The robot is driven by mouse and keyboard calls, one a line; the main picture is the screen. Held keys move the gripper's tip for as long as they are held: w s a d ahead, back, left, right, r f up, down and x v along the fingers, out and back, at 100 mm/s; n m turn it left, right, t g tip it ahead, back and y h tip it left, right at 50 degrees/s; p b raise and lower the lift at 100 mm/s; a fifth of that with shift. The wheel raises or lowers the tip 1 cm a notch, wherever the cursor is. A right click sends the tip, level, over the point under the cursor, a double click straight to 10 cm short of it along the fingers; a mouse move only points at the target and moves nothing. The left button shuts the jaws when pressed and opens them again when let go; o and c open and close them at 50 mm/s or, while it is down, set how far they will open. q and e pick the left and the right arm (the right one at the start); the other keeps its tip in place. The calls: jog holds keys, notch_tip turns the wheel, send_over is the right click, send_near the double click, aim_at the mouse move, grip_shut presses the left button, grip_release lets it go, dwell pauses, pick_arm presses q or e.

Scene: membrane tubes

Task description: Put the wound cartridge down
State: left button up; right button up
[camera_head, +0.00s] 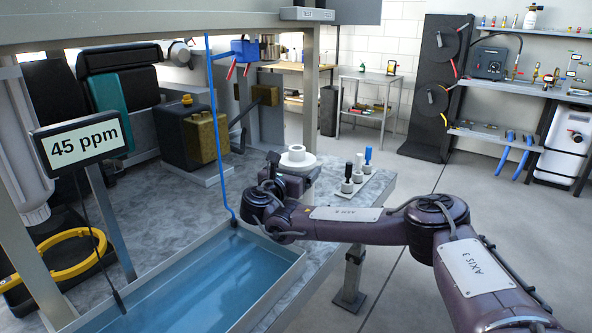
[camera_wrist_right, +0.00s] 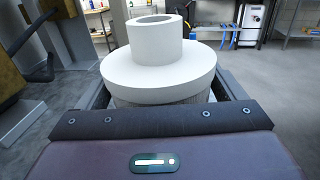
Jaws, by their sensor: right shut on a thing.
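The wound cartridge (camera_head: 297,158) shows as a white flanged piece with a hollow collar on top, near the right end of the bench (camera_head: 375,190). My right gripper (camera_head: 290,180) is shut on it from the near side. In the right wrist view the cartridge (camera_wrist_right: 158,77) stands upright between the two dark fingers (camera_wrist_right: 160,100), and a narrow strip of ribbed body shows under its wide white flange. The lower body is hidden by the gripper, so I cannot tell whether it touches the bench. My left gripper is not in view.
A black and yellow unit (camera_head: 195,135) stands behind left. A 45 ppm display (camera_head: 82,141) is at left.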

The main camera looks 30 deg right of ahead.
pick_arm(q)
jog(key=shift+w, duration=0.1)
pick_arm(e)
jog(key=o, duration=1.3)
jog(key=shift+s+a, duration=0.15)
jog(key=shift+a, duration=0.1)
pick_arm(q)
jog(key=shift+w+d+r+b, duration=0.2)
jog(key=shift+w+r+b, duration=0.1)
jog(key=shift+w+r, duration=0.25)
pick_arm(e)
jog(key=v, duration=1.1)
jog(key=shift+s+a, duration=0.2)
jog(key=shift+s, duration=0.05)
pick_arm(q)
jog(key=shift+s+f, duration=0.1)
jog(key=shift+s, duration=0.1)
